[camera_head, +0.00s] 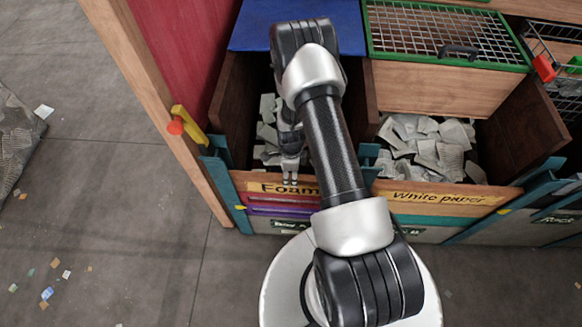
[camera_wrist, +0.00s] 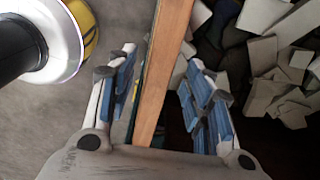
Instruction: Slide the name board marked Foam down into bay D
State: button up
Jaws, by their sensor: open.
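The name board marked Foam (camera_head: 262,187) is a wooden board with a yellow label, upright across the front of the left bay, above red and purple boards. In the wrist view my open gripper (camera_wrist: 163,95) has one blue-padded finger on each side of a long wooden edge (camera_wrist: 167,58). Gaps show on both sides, and I cannot tell whether either finger touches. Bay D is not readable; the small plates low on the front are partly hidden by my arm.
A board marked White paper (camera_head: 440,197) fronts the right bay. Both bays hold pale scraps (camera_head: 430,145). A wooden post (camera_head: 150,90) with a yellow and red latch (camera_head: 186,125) stands close on the left. A green mesh lid (camera_head: 440,35) lies behind. The left floor is mostly open.

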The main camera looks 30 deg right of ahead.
notch_tip(320, 180, down, 8)
jog(key=shift+b, duration=0.95)
jog(key=shift+c, duration=0.4)
grip_shut()
dwell(0.4)
dwell(0.3)
notch_tip(320, 180, up, 34)
jog(key=p, duration=2.1)
